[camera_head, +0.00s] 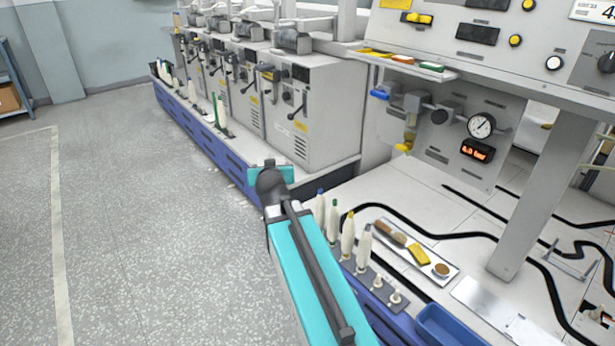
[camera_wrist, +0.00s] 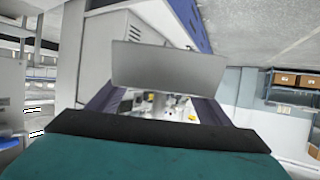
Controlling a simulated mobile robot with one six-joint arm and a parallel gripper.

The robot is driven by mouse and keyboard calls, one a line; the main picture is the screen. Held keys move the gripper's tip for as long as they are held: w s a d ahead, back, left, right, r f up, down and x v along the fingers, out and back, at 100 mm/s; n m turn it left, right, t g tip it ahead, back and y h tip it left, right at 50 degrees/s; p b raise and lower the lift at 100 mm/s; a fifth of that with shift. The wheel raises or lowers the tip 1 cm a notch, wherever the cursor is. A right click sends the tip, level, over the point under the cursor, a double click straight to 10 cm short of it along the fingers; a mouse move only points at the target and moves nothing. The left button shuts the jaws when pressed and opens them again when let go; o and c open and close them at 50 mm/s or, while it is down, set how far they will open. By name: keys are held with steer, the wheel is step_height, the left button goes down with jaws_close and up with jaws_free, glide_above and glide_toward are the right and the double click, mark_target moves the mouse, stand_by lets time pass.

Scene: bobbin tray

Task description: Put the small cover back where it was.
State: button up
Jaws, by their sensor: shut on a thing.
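A flat, plain grey plate, which I take to be the small cover (camera_wrist: 168,66), is at the tips of my gripper (camera_wrist: 156,90) in the wrist view. It is held crosswise, with its broad face toward the wrist camera. My gripper is shut on it. In the camera_head view, my gripper (camera_head: 270,172) is in the air in front of the machine row, left of the workbench. The cover cannot be made out there; my wrist and arm hide that area. I cannot tell which spot the cover came from.
The workbench at right holds a row of white bobbins (camera_head: 347,236), a tray (camera_head: 449,276) with small items, a blue bin (camera_head: 446,327) and black cables. A pale flat plate (camera_head: 490,302) lies near its front. Grey machines (camera_head: 298,115) stand behind. The floor at left is clear.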

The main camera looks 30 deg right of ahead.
steer(key=w+a+n+t+y+b, duration=0.1)
steer(key=a+n+y+b, duration=0.3)
steer(key=a, duration=1.5)
steer(key=y+b, duration=0.1)
steer(key=b, duration=0.3)
steer(key=shift+w+f+n+y, duration=0.3)
steer(key=shift+w+f+n, duration=0.05)
steer(key=shift+w+n, duration=0.05)
